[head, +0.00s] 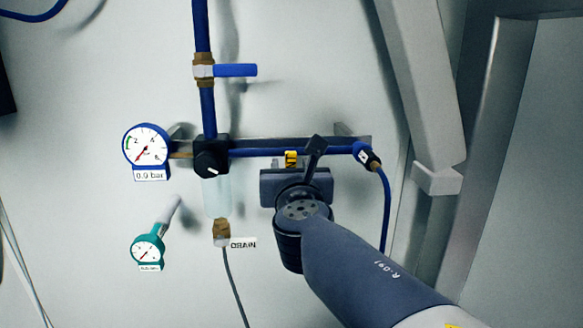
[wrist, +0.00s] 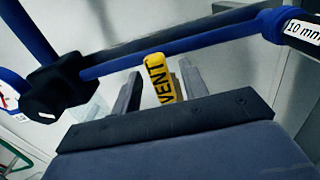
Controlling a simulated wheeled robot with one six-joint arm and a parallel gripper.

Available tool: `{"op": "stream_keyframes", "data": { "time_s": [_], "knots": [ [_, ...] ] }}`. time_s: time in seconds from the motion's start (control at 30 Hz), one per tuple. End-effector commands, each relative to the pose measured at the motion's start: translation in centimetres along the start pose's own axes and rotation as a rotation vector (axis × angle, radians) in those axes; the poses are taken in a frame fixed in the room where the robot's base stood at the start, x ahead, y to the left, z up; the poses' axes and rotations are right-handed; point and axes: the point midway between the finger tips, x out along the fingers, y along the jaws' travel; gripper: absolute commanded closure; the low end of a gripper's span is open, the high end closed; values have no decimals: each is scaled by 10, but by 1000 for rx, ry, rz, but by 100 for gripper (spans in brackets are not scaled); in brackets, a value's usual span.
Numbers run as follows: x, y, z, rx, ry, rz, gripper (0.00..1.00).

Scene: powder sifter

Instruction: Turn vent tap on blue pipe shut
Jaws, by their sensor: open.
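The yellow vent tap handle (wrist: 160,86), marked VENT, hangs below the horizontal blue pipe (wrist: 190,42) in the wrist view. In the head view the yellow piece (head: 291,158) shows just under the horizontal blue pipe (head: 270,152). My gripper (wrist: 158,76) is open, with one finger on each side of the yellow handle. Gaps seem to show on both sides, wider to the left; contact cannot be told. In the head view my gripper (head: 295,180) is right below the pipe, its fingers mostly hidden. The tap's body is hidden.
A valve with a blue lever (head: 235,70) is on the vertical pipe. A clear bowl (head: 216,196) with a drain and a teal gauge (head: 148,251) are lower left.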

Motion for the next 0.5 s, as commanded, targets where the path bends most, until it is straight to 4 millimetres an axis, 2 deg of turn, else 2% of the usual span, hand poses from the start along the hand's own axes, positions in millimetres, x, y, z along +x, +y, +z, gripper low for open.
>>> {"op": "stream_keyframes", "data": {
  "time_s": [0.07, 0.5],
  "knots": [
    [0, 0, 0, 0, 0, 0, 62],
    [0, 0, 0, 0, 0, 0, 98]
  ]
}}
